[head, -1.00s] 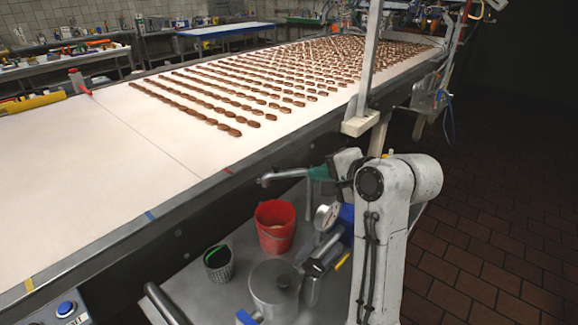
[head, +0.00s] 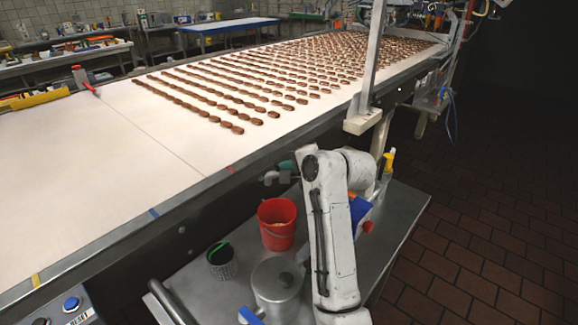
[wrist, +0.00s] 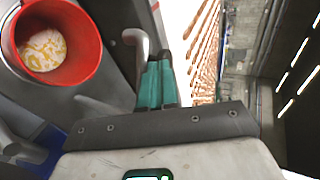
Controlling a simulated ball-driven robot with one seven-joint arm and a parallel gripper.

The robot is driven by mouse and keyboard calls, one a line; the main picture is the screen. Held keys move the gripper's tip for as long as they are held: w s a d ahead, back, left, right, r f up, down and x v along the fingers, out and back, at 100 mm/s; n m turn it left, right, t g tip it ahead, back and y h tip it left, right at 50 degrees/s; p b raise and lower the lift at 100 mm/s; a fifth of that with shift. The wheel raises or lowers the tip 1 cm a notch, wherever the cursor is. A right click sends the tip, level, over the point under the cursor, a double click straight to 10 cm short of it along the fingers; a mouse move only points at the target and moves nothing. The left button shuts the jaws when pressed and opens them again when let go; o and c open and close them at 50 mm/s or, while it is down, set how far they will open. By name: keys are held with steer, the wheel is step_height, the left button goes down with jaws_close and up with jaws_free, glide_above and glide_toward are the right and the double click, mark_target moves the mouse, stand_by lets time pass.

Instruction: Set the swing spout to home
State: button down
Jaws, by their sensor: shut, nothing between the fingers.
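The swing spout (head: 270,178) is a grey curved tube beside the conveyor edge in the head view, above and just left of the red bucket's rim. Its base is hidden behind my arm. In the wrist view the spout (wrist: 136,42) shows as a pale bent tube close to the left of my teal fingers. My gripper (wrist: 160,64) is shut with nothing between the fingers. In the head view my gripper (head: 287,165) shows partly, right at the spout. I cannot tell whether the fingers touch it.
The white conveyor (head: 110,170) with rows of brown biscuits runs behind. A yellow-topped bottle (head: 386,168) stands right of my arm.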

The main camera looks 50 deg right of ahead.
mark_target(280, 162)
stand_by(0.3)
steer(key=shift+w+m+h, duration=0.25)
steer(key=shift+m+h, duration=0.15)
steer(key=shift+w, duration=0.15)
steer(key=w+m+h, duration=0.1)
steer(key=w+m+g+h+b, duration=0.1)
steer(key=m+h, duration=0.1)
steer(key=shift+w+d+f+b, duration=0.1)
steer(key=shift+d+f+b, duration=0.1)
steer(key=shift+d+b, duration=0.1)
steer(key=w+m+g+h+b, duration=0.1)
steer(key=d+m+h+b, duration=0.1)
steer(key=shift+w+d+m+g+h, duration=0.1)
steer(key=shift+w+m+g+h, duration=0.2)
steer(key=shift+w+m+g, duration=0.1)
steer(key=shift+w+d+r+b, duration=0.1)
steer(key=shift+w+d+b, duration=0.45)
steer(key=shift+d, duration=0.15)
steer(key=shift+w+d+r+b, duration=0.1)
steer(key=shift+w+d+b, duration=0.4)
steer(key=shift+d, duration=0.3)
steer(key=shift+s, duration=0.15)
